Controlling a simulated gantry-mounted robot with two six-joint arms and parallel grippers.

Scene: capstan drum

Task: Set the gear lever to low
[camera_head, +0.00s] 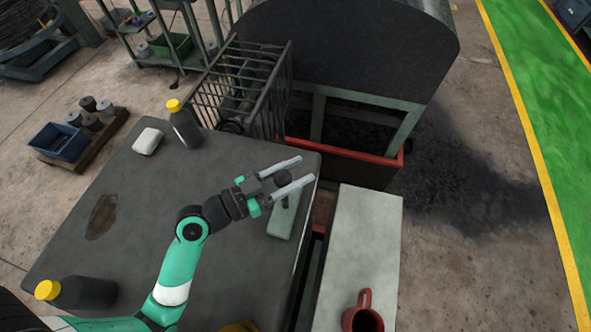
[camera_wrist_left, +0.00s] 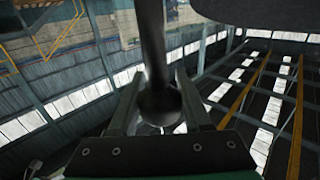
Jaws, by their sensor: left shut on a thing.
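The gear lever's dark knob (camera_head: 283,178) stands between the two pale fingers of my left gripper (camera_head: 304,169) in the head view. Its grey-green base plate (camera_head: 281,222) lies on the dark table near the right edge. In the left wrist view, the lever (camera_wrist_left: 154,55) shows as a dark rod with a round ball end (camera_wrist_left: 158,104) between the fingers (camera_wrist_left: 160,80). My left gripper is shut on the lever. Any low or high marks on the plate are too small to read. My right gripper is in neither view.
The dark table (camera_head: 150,215) carries two dark bottles with yellow caps (camera_head: 186,126) (camera_head: 85,292) and a white block (camera_head: 147,141). A wire cage (camera_head: 245,85) stands at its far edge. A red mug (camera_head: 362,315) stands on the pale bench (camera_head: 360,240) to the right.

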